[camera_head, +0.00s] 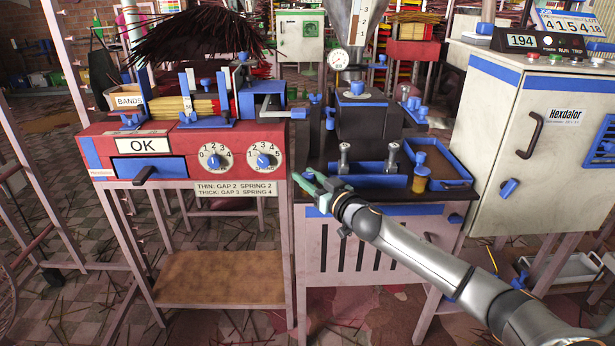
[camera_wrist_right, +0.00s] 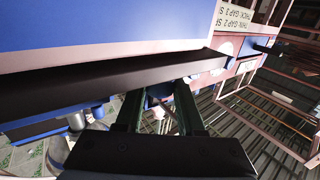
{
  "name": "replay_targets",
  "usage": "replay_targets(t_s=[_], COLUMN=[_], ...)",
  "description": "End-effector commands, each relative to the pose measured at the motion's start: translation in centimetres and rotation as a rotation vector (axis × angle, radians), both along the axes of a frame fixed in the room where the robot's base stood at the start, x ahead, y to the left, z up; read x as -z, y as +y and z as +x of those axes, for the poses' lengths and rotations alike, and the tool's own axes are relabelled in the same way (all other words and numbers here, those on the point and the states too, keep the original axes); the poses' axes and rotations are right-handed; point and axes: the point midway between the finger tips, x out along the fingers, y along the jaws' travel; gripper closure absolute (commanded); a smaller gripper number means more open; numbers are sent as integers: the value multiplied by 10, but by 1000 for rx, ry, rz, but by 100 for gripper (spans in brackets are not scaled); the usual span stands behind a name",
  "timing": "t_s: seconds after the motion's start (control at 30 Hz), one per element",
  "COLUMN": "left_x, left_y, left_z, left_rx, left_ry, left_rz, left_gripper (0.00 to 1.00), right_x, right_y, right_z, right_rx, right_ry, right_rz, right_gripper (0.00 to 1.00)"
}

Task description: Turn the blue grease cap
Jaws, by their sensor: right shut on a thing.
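My right gripper (camera_head: 303,181) reaches in from the lower right to the left front corner of the black-topped extruder stand (camera_head: 470,187). In the right wrist view, its two green fingers (camera_wrist_right: 160,100) stand a little apart, under a dark edge. A small blue piece (camera_wrist_right: 160,90) shows between them, most likely the blue grease cap. The fingers are shut on it and hide much of it. In the head view the cap is hidden behind the gripper, so its turn angle cannot be told. My left gripper is not in view.
A red machine (camera_head: 100,137) with an OK display and two dials stands close on the left. On the black top are a blue tray (camera_head: 462,183), an amber jar (camera_head: 420,183) and two metal knobs. A white Hexdalor cabinet (camera_head: 520,160) stands at right.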

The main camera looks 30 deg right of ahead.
Motion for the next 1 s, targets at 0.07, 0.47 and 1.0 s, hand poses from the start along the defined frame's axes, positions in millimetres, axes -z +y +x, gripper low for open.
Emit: replay_targets(t_s=[0.07,0.47,1.0], left_x=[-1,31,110], left_y=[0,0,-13], left_z=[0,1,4], left_rx=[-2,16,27], left_ry=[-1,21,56], left_rz=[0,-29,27], left_gripper=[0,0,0], right_x=[1,7,5], right_y=[3,3,2], right_z=[0,0,1], right_rx=[58,424,932], right_ry=[0,2,4], right_rz=[10,14,5], right_gripper=[100,100,100])
